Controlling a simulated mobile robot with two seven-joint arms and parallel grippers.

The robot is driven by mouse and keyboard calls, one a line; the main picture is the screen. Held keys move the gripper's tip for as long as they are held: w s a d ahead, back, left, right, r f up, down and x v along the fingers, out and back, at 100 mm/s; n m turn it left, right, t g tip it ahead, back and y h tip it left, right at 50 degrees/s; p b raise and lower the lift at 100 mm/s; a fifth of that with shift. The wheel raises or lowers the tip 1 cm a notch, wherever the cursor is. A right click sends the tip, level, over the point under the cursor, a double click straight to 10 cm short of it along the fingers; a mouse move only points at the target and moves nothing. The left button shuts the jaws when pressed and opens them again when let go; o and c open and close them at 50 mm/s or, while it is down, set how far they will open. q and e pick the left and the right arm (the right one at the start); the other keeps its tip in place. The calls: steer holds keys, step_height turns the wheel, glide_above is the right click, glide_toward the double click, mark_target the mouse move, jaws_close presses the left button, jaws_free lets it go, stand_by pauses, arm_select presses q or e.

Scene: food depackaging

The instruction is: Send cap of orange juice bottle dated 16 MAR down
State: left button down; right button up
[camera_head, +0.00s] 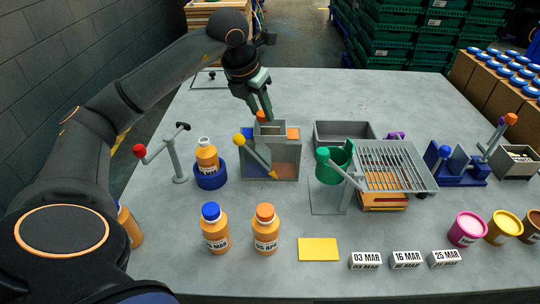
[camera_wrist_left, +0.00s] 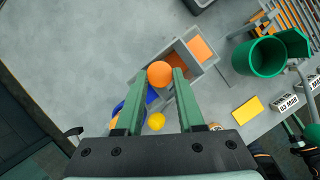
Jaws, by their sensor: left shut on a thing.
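My left gripper (camera_head: 262,112) is shut on an orange cap (camera_wrist_left: 160,74) and holds it above the grey box (camera_head: 284,168). In the wrist view the cap sits between the green fingertips, over one end of the box; an orange patch shows at the other end. The cap hides what lies directly under it. A juice bottle (camera_head: 207,157) stands upright in a blue round holder (camera_head: 210,179) left of the box, with no coloured cap visible on it. Its label date is too small to read.
A blue-capped bottle (camera_head: 215,230) and an orange-capped bottle (camera_head: 265,231) stand in front. A yellow-knobbed lever (camera_head: 240,140) crosses the box front. A red-knobbed stand (camera_head: 176,157) is left of the holder; a green cup (camera_head: 332,168) and grey rack (camera_head: 398,168) are right.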

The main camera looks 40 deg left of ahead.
arm_select(q)
steer(key=shift+f, duration=0.7)
steer(key=shift+r, duration=0.1)
steer(key=shift+c, duration=2.2)
jaws_free()
steer(key=shift+r, duration=0.1)
steer(key=v, duration=1.2)
steer(key=shift+s+p, duration=0.2)
steer(key=shift+p, duration=0.15)
